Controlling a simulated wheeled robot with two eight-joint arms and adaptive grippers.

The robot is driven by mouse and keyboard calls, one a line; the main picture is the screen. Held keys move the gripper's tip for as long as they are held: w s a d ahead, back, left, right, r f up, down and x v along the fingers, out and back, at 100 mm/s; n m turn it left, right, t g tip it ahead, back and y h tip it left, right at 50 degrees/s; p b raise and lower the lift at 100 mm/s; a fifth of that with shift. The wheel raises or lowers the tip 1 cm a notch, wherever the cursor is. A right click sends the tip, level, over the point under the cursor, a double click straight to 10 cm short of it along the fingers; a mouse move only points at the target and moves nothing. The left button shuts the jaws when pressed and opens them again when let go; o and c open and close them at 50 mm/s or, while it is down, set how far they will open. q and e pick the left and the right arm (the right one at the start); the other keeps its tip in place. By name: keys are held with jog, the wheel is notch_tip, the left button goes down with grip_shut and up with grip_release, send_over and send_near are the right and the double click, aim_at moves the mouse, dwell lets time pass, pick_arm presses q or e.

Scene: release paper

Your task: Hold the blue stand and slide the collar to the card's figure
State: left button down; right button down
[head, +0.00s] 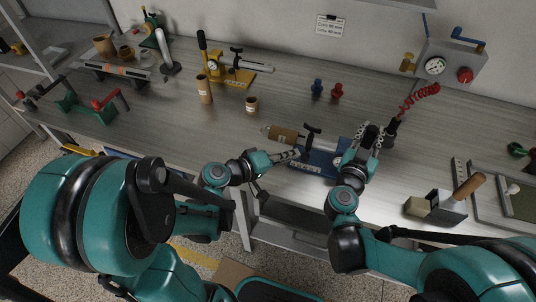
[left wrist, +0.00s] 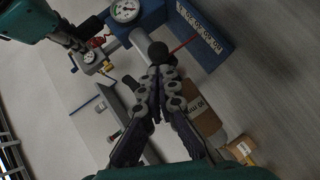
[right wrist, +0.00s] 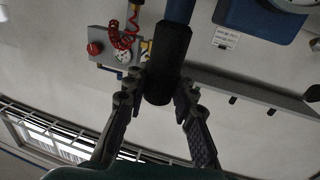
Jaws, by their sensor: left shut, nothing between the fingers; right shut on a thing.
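The blue stand (head: 320,165) lies at the bench's front edge, with a pale scale and a gauge; it also shows in the left wrist view (left wrist: 215,55). A brown labelled cylinder (head: 285,136) is at its left end, beside a black T-shaped handle (head: 312,130). I cannot make out the collar clearly. My right gripper (right wrist: 160,88) is shut on a black grip (right wrist: 168,60) on a blue bar. My left gripper (left wrist: 155,75) is shut and empty, its tips close to a dark round knob (left wrist: 158,51); contact is unclear. The card (head: 330,26) hangs on the wall, its text too small to read surely.
A yellow stand (head: 225,70) stands further back, near brown cylinders (head: 204,89). Small blue (head: 316,87) and red (head: 337,91) pieces stand mid-bench. A gauge box (head: 450,64) with a red hose is at right. A wooden-handled block (head: 450,204) sits at front right.

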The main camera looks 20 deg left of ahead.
pick_arm(q)
jog(key=w+a+v, duration=0.1)
jog(key=v, duration=1)
jog(key=shift+a+r, duration=0.4)
jog(key=shift+r, duration=0.05)
jog(key=c, duration=1.4)
grip_release()
jog(key=shift+s+a+r, duration=0.1)
jog(key=shift+s+a, duration=0.05)
jog(key=shift+s, duration=0.1)
jog(key=m+g+h, duration=0.3)
jog(key=g+h, duration=0.1)
jog(key=h, duration=0.2)
send_near(308, 147)
jog(key=s, duration=0.2)
jog(key=shift+s+d+f+g+h, duration=0.15)
jog(key=shift+d+f+g+h, duration=0.15)
jog(key=shift+d+f+g, duration=0.35)
jog(key=x, duration=1.2)
jog(key=shift+r, duration=0.2)
